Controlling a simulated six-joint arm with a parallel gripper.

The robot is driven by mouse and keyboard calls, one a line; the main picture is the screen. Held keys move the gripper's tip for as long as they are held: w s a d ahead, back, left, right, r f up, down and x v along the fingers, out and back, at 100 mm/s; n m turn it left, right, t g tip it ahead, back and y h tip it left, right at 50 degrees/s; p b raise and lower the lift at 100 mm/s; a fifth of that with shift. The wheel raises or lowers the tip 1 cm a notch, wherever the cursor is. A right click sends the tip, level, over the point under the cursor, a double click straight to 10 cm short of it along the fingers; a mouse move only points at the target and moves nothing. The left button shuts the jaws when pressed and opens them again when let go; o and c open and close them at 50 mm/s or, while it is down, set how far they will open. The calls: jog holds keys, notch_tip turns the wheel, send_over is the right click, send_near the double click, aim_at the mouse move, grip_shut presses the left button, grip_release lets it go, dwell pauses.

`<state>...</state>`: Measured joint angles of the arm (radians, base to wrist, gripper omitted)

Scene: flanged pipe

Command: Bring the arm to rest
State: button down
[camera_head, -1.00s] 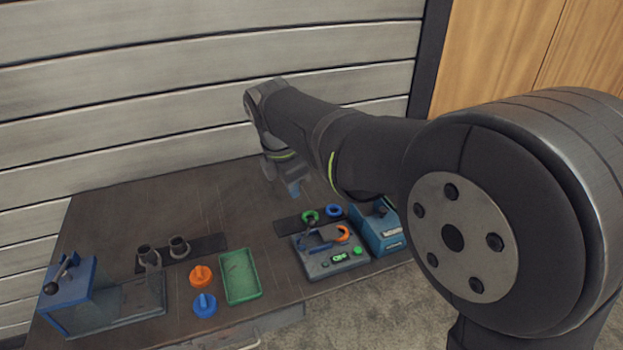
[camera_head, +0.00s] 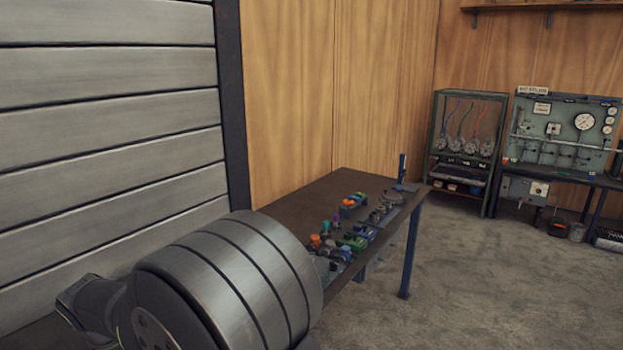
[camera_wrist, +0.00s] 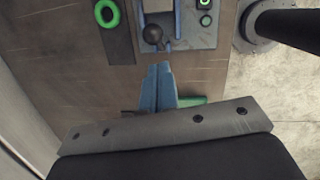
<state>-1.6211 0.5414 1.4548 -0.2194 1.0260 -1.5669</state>
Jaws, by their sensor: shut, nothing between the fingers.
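My gripper (camera_wrist: 158,75) shows in the wrist view, its blue fingers together and nothing between them. It hangs above the dark workbench (camera_wrist: 75,85), close to a grey panel fixture (camera_wrist: 188,25) with a dark ball knob (camera_wrist: 153,34) and a green button. A green ring (camera_wrist: 107,13) lies on a dark strip to the left of the fixture. Part of a green tray (camera_wrist: 192,101) shows behind the fingers. In the head view only my large arm joint shows at lower left; my gripper is out of that view.
A cable rack (camera_head: 468,140) and a gauge panel (camera_head: 565,132) stand at the back right. A slatted wall (camera_head: 110,120) is on the left. The floor (camera_head: 480,290) at the right is clear.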

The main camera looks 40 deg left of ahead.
jog(key=shift+s+a+f+t, duration=0.1)
jog(key=shift+s+f+t, duration=0.4)
jog(key=shift+s+t, duration=0.35)
jog(key=shift+s+a+f+t, duration=0.1)
jog(key=shift+s+f+t, duration=0.5)
jog(key=shift+t, duration=0.5)
jog(key=shift+s+a+f+t, duration=0.1)
jog(key=shift+s+f+t, duration=0.35)
jog(key=shift+s+t, duration=0.45)
jog(key=shift+w, duration=0.1)
